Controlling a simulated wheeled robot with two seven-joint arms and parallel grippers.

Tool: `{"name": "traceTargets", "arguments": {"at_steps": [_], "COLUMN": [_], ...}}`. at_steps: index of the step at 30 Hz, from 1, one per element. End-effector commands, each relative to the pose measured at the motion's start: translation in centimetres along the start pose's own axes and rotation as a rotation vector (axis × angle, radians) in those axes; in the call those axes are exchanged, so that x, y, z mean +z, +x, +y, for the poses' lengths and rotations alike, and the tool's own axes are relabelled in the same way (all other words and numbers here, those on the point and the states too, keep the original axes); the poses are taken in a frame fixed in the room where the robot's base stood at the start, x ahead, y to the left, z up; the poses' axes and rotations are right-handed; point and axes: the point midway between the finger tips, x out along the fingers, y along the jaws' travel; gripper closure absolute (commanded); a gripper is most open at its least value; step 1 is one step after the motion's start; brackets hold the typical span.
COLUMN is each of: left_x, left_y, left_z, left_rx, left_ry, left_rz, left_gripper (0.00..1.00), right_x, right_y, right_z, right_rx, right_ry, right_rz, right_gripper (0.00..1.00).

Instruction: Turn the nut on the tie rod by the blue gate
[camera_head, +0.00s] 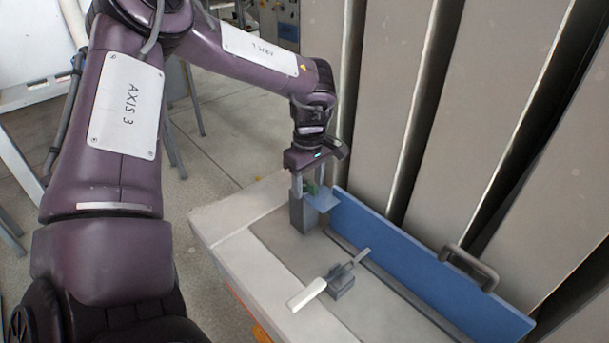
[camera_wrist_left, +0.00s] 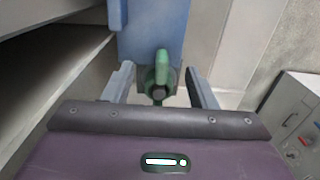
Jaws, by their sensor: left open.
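The green nut (camera_head: 310,188) shows small between my left gripper's fingers, above a grey block at the far end of the blue gate (camera_head: 400,252). In the left wrist view the nut (camera_wrist_left: 162,66) has an upright wing, and the dark round end of the tie rod (camera_wrist_left: 158,92) shows at its centre. My left gripper (camera_head: 308,187) points down there. Its jaws are open, one finger on each side of the nut, with gaps visible in the wrist view. Most of the rod is hidden. My right gripper is out of view.
A lever clamp with a white handle (camera_head: 307,294) sits on the mould bed nearer me. The gate carries a dark handle (camera_head: 470,267). Tall grey panels (camera_head: 450,130) stand behind it. A grey cabinet (camera_wrist_left: 294,125) shows at the wrist view's right.

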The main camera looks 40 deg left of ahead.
Motion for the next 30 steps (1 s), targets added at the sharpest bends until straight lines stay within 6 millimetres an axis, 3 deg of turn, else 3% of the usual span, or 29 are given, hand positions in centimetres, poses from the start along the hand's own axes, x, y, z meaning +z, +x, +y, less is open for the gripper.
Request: {"name": "traceTargets", "arguments": {"at_steps": [2, 12, 21, 30], "left_x": [0.01, 0.01, -0.07, -0.15], "left_y": [-0.01, -0.02, -0.07, -0.01], "left_z": [0.00, 0.00, -0.55, -0.66], "left_rx": [0.000, 0.000, -0.003, -0.004], "left_ry": [0.000, 0.001, 0.292, 0.324], "left_rz": [0.000, 0.000, 0.001, 0.001], "left_gripper": [0.56, 1.00, 1.00, 1.00], "right_x": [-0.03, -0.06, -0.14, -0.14], "right_y": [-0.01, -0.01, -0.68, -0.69], "right_z": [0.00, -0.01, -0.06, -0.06], "right_rx": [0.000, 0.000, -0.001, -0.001], "right_ry": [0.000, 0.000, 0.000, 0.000], "right_rz": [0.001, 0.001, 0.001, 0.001], "right_gripper": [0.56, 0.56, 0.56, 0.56]}}
